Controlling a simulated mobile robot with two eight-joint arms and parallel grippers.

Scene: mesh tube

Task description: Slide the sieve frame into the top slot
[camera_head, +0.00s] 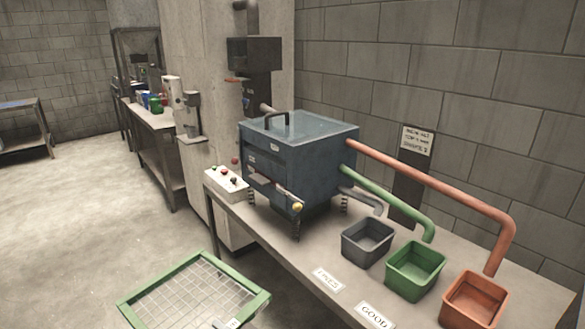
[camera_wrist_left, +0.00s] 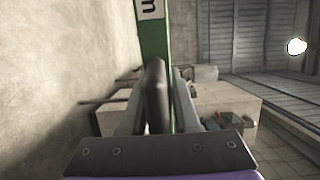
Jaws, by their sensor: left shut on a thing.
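The sieve frame (camera_head: 194,297) is a green rectangular frame with a pale wire mesh. It is at the bottom of the head view, in front of the bench and apart from the machine. My left gripper (camera_wrist_left: 160,95) shows in the left wrist view, shut on the green edge of the sieve frame (camera_wrist_left: 154,38), which carries a white label. The blue-grey sieve machine (camera_head: 322,158) stands on the bench on springs. Its front face has slot openings (camera_head: 266,182), partly in shadow; I cannot make out the top slot clearly. My right gripper is not in view.
On the bench (camera_head: 233,208) are a control box (camera_head: 226,184), a grey bin (camera_head: 367,243), a green bin (camera_head: 415,270) and an orange bin (camera_head: 474,300). Pipes lead from the machine toward the bins. A concrete pillar (camera_head: 205,60) stands behind. The floor at left is clear.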

